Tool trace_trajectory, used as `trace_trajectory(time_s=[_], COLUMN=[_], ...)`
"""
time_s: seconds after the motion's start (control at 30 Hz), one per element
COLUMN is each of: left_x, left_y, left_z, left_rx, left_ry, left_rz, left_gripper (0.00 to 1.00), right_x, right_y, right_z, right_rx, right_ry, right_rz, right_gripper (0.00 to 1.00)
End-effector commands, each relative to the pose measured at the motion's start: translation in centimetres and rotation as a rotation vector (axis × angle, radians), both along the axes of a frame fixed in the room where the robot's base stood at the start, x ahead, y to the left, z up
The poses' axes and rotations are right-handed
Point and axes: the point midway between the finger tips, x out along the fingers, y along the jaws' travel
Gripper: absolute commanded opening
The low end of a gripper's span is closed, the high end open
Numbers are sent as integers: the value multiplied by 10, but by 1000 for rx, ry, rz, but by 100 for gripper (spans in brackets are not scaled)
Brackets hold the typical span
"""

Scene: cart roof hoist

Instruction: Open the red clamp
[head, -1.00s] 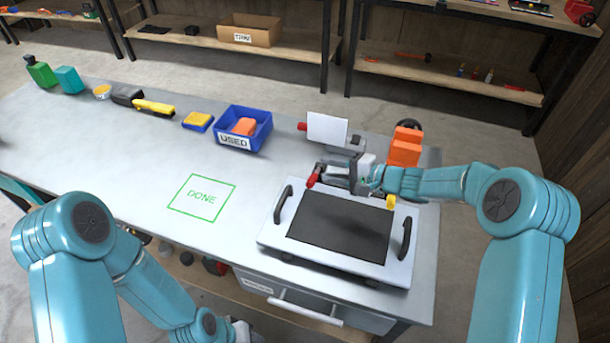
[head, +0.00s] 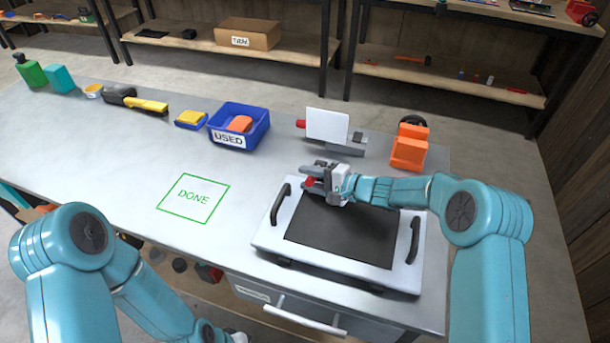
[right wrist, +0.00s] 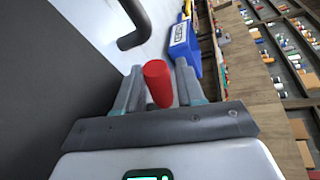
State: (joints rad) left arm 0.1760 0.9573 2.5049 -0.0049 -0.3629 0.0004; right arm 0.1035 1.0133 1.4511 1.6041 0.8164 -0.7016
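The red clamp shows as a small red handle (head: 309,182) at the back edge of the white-framed panel (head: 268,238) on the bench. My right gripper (head: 312,180) is at this handle, fingers pointing left. In the right wrist view the red handle (right wrist: 158,84) stands between the two fingers (right wrist: 160,92). It is close to the left finger, with a thin gap seeming to show on the right; I cannot tell whether they grip it. The rest of the clamp is hidden. My left arm is at the lower left, its gripper out of clear view.
A blue USED bin (head: 262,128) holds an orange item. Behind the panel are a white plate on a grey stand (head: 328,126) and an orange block (head: 407,153). The panel's black handles (head: 280,204) stand up. The green DONE square (head: 222,204) is empty.

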Motion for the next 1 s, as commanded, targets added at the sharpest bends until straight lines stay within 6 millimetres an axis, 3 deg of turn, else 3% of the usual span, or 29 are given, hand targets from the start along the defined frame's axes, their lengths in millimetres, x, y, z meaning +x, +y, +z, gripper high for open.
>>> trace_trajectory(time_s=[0.13, 0.4, 0.43, 0.53, 0.57, 1.0], left_x=[0, 0, 0, 0, 0, 0], left_y=[0, 0, 0, 0, 0, 0], left_z=[2, 2, 2, 2, 2, 4], left_rx=[0, 0, 0, 0, 0, 0], left_ry=[0, 0, 0, 0, 0, 0], left_rz=[0, 0, 0, 0, 0, 0], left_gripper=[43, 43, 43, 43, 43, 43], right_x=[8, 10, 10, 10, 10, 13], right_y=[11, 13, 13, 12, 12, 11], right_z=[-3, -4, -4, -4, -4, 4], right_rx=[1, 1, 1, 0, 0, 37], right_ry=[1, 0, 0, 1, 1, 87], right_rz=[0, -1, -1, -1, -1, -2], right_gripper=[38, 38, 35, 2, 0, 0])
